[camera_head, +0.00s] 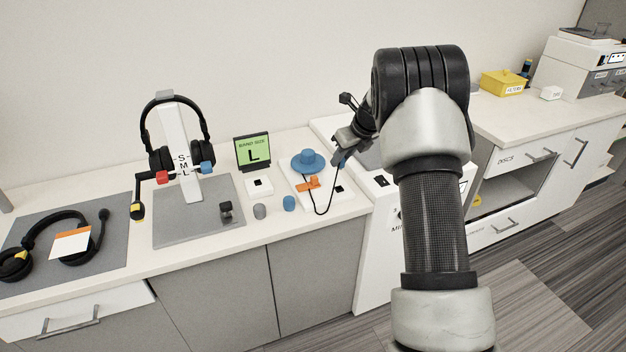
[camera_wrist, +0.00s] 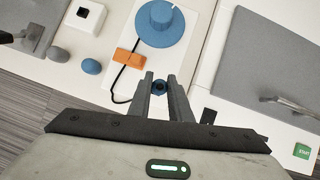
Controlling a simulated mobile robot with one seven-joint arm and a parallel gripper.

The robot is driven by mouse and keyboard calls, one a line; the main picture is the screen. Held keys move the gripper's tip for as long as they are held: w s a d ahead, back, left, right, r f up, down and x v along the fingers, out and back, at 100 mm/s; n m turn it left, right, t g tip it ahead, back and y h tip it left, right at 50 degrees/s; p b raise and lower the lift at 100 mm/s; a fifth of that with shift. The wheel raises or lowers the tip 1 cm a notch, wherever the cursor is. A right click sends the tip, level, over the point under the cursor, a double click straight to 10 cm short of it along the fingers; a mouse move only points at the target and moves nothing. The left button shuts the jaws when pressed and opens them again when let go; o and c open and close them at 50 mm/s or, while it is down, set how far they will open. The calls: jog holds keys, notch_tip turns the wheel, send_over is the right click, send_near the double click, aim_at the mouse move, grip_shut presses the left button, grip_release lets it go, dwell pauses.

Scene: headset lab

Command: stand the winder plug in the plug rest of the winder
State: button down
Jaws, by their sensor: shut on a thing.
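The winder is a white board (camera_head: 300,187) with a blue spool (camera_head: 308,160) and an orange clip (camera_head: 308,183); the spool (camera_wrist: 160,22) and clip (camera_wrist: 130,58) also show in the wrist view. My gripper (camera_head: 342,156) is shut on the plug, which sits between the fingertips (camera_wrist: 160,84) in the wrist view, above the board's right side.
A grey knob (camera_head: 260,211) and a blue knob (camera_head: 289,203) stand left of the winder. A headset stand (camera_head: 178,150) is on a grey mat (camera_head: 190,236).

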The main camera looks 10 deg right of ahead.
jog(key=shift+f, duration=0.15)
jog(key=b, duration=0.2)
send_over(334, 186)
jog(key=s+d, duration=0.1)
jog(key=s, duration=0.1)
jog(key=shift+s+f, duration=0.1)
jog(key=shift+f, duration=2.65)
jog(key=shift+p, duration=0.75)
jog(key=shift+f+b, duration=0.45)
jog(key=shift+f, duration=0.55)
jog(key=c, duration=1.5)
grip_release()
jog(key=shift+c, duration=0.2)
jog(key=shift+d, duration=0.1)
jog(key=p+v, duration=0.2)
jog(key=v, duration=1.5)
jog(key=shift+r+p, duration=0.2)
jog(key=shift+p, duration=0.15)
